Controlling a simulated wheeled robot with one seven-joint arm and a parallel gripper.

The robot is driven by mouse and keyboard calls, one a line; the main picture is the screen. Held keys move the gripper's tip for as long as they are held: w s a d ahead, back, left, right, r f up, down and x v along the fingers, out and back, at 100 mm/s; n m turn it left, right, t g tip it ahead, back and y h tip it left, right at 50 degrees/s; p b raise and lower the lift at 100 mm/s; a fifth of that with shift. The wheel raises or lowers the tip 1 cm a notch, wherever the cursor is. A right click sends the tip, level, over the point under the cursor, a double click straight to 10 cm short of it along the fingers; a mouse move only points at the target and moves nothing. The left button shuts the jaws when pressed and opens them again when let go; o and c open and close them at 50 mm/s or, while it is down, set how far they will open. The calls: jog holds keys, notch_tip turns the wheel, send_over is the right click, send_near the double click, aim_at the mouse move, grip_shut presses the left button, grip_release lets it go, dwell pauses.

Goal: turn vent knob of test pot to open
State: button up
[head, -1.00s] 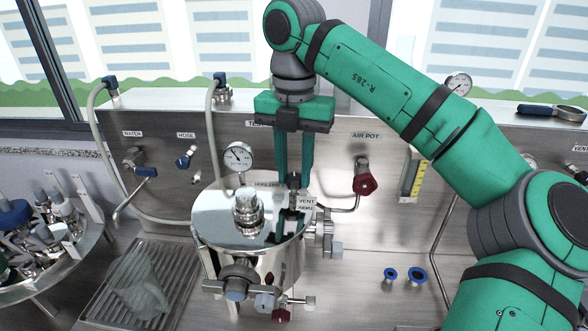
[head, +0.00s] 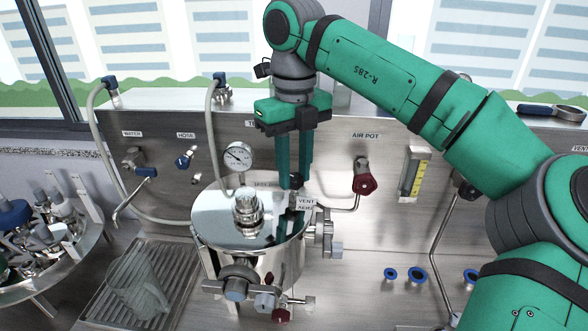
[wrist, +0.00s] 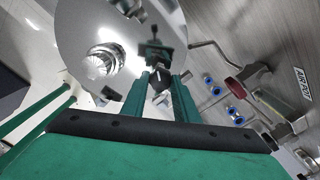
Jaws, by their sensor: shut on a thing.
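The test pot (head: 213,207) is a shiny steel vessel with a flat mirror-like lid, standing on the bench below the panel. Its lid also shows in the wrist view (wrist: 85,28). My gripper (head: 295,186) points down at the lid's right rear edge, just behind the vent label (head: 306,203). In the wrist view, my gripper (wrist: 159,86) has its two green fingers on either side of the dark vent knob (wrist: 157,80), shut on it. In the head view the fingers mostly hide the knob, and its open or closed mark cannot be read.
A pressure gauge (head: 238,157) and a steel fitting (head: 247,207) rise from the lid. The red air pot valve (head: 364,184) is on the panel to the right. Blue rings (head: 417,275) lie at right.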

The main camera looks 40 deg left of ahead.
jog(key=n, duration=0.5)
jog(key=shift+n, duration=0.3)
jog(key=n, duration=0.4)
jog(key=shift+r+n, duration=0.1)
jog(key=shift+n, duration=0.3)
jog(key=o, duration=1.1)
jog(key=shift+c, duration=0.2)
notch_tip(320, 180, up, 11)
